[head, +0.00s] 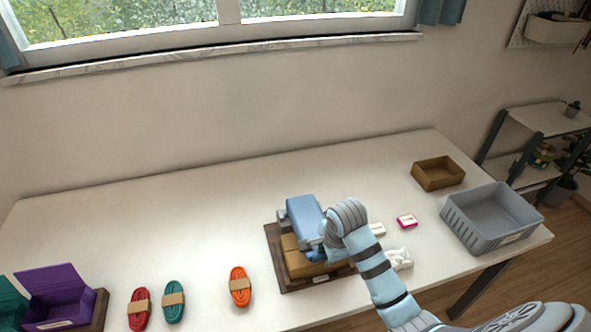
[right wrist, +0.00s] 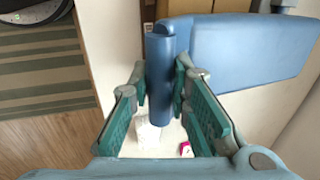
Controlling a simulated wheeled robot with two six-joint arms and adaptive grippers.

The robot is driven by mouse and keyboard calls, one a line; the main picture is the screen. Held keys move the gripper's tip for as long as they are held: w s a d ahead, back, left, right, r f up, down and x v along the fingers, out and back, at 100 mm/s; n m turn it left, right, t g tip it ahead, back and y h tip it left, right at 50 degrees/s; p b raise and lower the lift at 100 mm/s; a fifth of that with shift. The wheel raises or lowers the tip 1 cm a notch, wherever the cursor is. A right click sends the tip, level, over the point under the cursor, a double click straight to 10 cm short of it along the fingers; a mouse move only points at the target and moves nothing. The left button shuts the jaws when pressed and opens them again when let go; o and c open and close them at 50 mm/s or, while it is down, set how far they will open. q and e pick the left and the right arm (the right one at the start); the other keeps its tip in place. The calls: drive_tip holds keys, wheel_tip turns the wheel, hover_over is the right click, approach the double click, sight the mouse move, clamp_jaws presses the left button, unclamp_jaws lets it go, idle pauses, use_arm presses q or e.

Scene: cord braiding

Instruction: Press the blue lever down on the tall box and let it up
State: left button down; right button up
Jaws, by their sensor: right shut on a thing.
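The blue lever (head: 303,217) is a broad blue arm over the top of a brown box (head: 293,262), which sits on a dark wooden board. My right gripper (head: 322,248) is at the lever's right end. In the right wrist view, its green-padded fingers (right wrist: 162,92) are shut on the lever's upright round bar (right wrist: 160,62), one on each side. The wide blue part of the lever (right wrist: 240,50) runs off to the right there. My right forearm hides part of the box. How far down the lever is, I cannot tell. My left gripper is not in view.
Orange (head: 240,287), teal (head: 173,302) and red (head: 139,310) cord bundles lie left of the box. An open purple box (head: 55,296) stands at far left. A grey crate (head: 490,218) and a brown tray (head: 438,174) are at right. A pink item (head: 407,221) lies nearby.

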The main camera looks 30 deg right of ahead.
drive_tip(key=shift+s+f, duration=0.15)
drive_tip(key=shift+f, duration=0.55)
drive_tip(key=shift+s+f, duration=0.1)
drive_tip(key=shift+f, duration=0.45)
drive_tip(key=shift+w+f+b, duration=0.2)
drive_tip(key=shift+f+b, duration=0.15)
drive_tip(key=shift+f, duration=0.15)
clamp_jaws()
drive_tip(key=o, duration=2)
unclamp_jaws()
drive_tip(key=shift+f, duration=0.1)
drive_tip(key=shift+c, duration=0.2)
